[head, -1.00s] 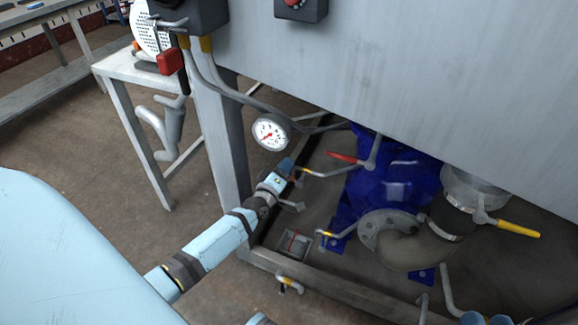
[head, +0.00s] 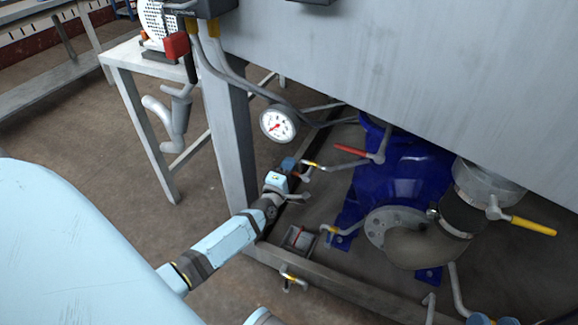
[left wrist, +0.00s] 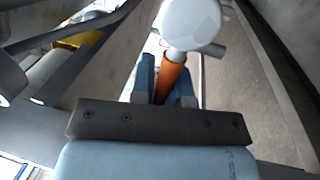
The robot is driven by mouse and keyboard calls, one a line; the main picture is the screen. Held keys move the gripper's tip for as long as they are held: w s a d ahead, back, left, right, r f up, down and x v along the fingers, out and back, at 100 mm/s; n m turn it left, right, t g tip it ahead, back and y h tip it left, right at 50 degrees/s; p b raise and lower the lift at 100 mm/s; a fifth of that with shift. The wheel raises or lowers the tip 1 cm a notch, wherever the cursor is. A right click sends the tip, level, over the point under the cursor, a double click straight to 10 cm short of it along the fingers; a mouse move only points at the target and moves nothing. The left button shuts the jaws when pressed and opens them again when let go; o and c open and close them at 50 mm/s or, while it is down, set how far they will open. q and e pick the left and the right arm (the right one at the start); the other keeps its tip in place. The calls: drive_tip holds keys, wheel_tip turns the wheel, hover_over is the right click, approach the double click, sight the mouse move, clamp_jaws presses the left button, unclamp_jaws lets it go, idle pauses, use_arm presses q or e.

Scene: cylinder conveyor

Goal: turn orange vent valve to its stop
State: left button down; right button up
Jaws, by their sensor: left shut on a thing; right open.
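The orange valve handle (left wrist: 171,78) shows in the left wrist view as a short orange lever running up to a pale round valve body (left wrist: 190,22). My left gripper (left wrist: 166,84) is shut on this handle, with a blue finger on each side of it. In the head view my left gripper (head: 290,164) is low beside the frame's left leg, at the end of a thin bent pipe (head: 322,166). The handle is mostly hidden there by the gripper. My right gripper cannot be made out.
A round gauge (head: 278,124) hangs just above my left gripper. A red-handled valve (head: 352,150) and blue pump (head: 400,185) are to its right. A yellow-handled valve (head: 533,226) is further right. The grey tank (head: 420,70) overhangs them. A side table (head: 125,55) stands at left.

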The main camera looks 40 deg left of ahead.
drive_tip(key=shift+f, duration=0.15)
use_arm(q)
drive_tip(key=c, duration=1.1)
unclamp_jaws()
drive_tip(key=p+v, duration=0.3)
drive_tip(key=v, duration=1)
drive_tip(key=shift+s+d+f, duration=0.1)
drive_tip(key=shift+s, duration=0.3)
use_arm(e)
drive_tip(key=shift+m+t, duration=0.4)
drive_tip(key=shift+t, duration=0.5)
wheel_tip(320, 180, up, 4)
drive_tip(key=shift+d+r, duration=0.1)
drive_tip(key=shift+r, duration=0.15)
